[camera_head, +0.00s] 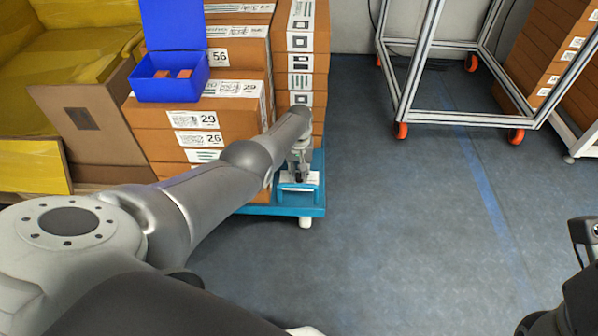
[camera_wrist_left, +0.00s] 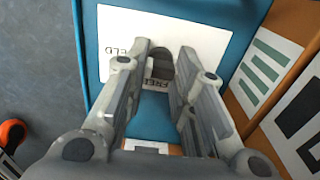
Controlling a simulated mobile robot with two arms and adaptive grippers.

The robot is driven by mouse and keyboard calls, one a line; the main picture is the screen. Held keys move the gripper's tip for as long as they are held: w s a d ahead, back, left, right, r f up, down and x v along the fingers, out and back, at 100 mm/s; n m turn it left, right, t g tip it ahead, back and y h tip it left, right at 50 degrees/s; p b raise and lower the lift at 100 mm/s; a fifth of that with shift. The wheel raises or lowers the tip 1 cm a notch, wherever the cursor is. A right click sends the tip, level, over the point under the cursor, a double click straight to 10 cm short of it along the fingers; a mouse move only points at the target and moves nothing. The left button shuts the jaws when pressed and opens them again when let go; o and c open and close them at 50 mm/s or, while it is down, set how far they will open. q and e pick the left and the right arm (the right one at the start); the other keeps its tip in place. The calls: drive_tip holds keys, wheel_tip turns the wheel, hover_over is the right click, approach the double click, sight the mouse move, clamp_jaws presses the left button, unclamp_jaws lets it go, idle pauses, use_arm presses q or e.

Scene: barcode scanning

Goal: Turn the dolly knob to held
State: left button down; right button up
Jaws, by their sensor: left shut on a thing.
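The blue dolly (camera_head: 282,210) stands under the stacked cartons. It also shows in the left wrist view (camera_wrist_left: 222,18). On it lies a white label plate (camera_wrist_left: 190,35) with partly covered lettering, of which the end of HELD and part of FREE can be read. A dark knob (camera_wrist_left: 160,66) stands at the plate. My left gripper (camera_head: 299,177) reaches down to the dolly's corner. In the left wrist view its fingers (camera_wrist_left: 162,75) are shut on the knob, one on each side. The knob's pointing direction is hidden. Only dark parts of my right arm show at the lower right edge; its fingertips do not.
Orange cartons (camera_head: 237,85) are stacked on the dolly close to my left arm, with an open blue box (camera_head: 168,90) on top. Yellow-lined crates stand at the left. A white wheeled rack (camera_head: 455,118) stands at the back right. The floor (camera_head: 400,230) at centre right is clear.

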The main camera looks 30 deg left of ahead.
sight(299, 174)
use_arm(q)
drive_tip(key=c, duration=1.2)
unclamp_jaws()
drive_tip(key=shift+c, duration=0.2)
drive_tip(key=shift+r, duration=0.15)
wheel_tip(299, 174, up, 12)
drive_tip(key=shift+w+f, duration=0.1)
drive_tip(key=shift+f, duration=0.1)
